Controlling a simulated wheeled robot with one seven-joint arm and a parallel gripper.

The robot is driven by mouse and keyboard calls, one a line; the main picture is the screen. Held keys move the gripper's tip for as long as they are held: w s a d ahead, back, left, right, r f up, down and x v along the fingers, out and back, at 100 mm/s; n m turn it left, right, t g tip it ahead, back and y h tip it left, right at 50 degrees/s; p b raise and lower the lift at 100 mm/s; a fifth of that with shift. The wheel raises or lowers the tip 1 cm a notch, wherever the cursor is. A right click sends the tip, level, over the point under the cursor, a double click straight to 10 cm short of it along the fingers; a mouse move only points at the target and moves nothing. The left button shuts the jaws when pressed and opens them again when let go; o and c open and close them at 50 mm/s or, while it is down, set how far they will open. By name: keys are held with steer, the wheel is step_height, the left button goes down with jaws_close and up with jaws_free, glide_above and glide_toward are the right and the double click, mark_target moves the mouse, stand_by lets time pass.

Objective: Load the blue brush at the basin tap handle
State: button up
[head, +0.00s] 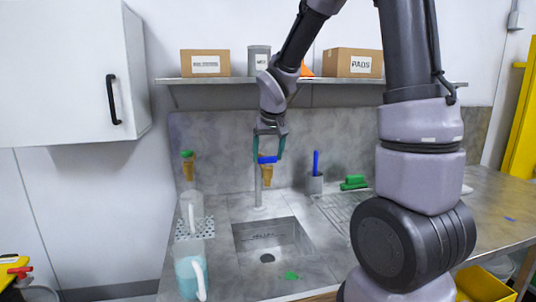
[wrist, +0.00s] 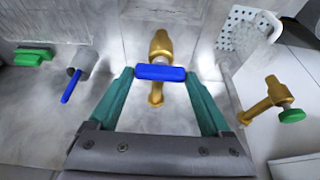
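The basin tap (head: 267,174) is brass with a blue bar handle (head: 266,160) and stands behind the sink basin (head: 270,238). My gripper (head: 268,154) reaches down over the handle. In the wrist view its teal fingers (wrist: 160,74) stand spread, one at each end of the blue handle (wrist: 160,72); I cannot tell whether they touch it. Nothing else is between them. A blue brush or stick (head: 316,162) stands in a grey cup (head: 315,184) right of the tap. In the wrist view the blue piece (wrist: 71,87) leans out of the cup (wrist: 80,62).
A second brass tap with a green handle (head: 187,154) is at the left. Clear pitchers (head: 190,275) stand by the basin's left side. A green brush (head: 354,183) lies right of the cup. A shelf (head: 225,80) with boxes runs above. A green scrap (head: 293,275) lies near the front.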

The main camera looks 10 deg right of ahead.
steer(key=c, duration=0.7)
steer(key=shift+d+n+y, duration=0.1)
steer(key=shift+n+y, duration=0.6)
steer(key=shift+n, duration=1)
steer(key=o, duration=1.2)
steer(key=shift+r, duration=0.1)
steer(key=v, duration=1)
steer(key=shift+r, duration=0.3)
steer(key=shift+s, duration=0.15)
